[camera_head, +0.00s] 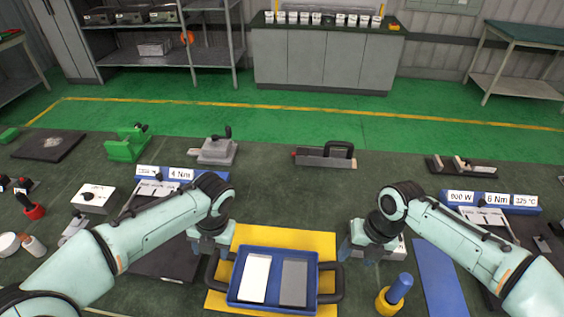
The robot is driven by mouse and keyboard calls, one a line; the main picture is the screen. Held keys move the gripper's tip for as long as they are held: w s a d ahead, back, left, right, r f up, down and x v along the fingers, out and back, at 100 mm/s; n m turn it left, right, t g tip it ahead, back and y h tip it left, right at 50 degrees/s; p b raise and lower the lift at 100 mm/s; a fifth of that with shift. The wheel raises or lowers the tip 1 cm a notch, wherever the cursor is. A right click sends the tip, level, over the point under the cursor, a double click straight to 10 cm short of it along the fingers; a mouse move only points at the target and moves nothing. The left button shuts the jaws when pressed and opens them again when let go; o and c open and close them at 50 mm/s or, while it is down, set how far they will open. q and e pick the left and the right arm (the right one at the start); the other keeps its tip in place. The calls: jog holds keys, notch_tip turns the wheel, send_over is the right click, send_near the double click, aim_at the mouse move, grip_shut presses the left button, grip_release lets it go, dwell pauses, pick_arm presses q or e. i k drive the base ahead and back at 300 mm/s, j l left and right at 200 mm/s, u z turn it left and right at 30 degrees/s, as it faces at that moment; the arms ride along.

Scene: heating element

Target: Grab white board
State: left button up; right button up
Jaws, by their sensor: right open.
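A white board (255,279) lies in the left half of a blue tray (272,250) with dark handles on both sides. A grey board (293,283) lies beside it in the right half. The tray stands on a yellow mat (283,237). My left gripper (208,252) points down by the tray's left handle, apart from the white board; its fingers are partly hidden, so I cannot tell its opening. My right gripper (359,254) is open and empty, right of the tray near its right handle.
A blue cylinder on a yellow base (394,293) and a blue strip (439,276) lie to the right. Several tools line the bench's far side. The bench's middle, behind the mat, is clear.

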aim_at(255, 278)
jog(key=k, duration=1)
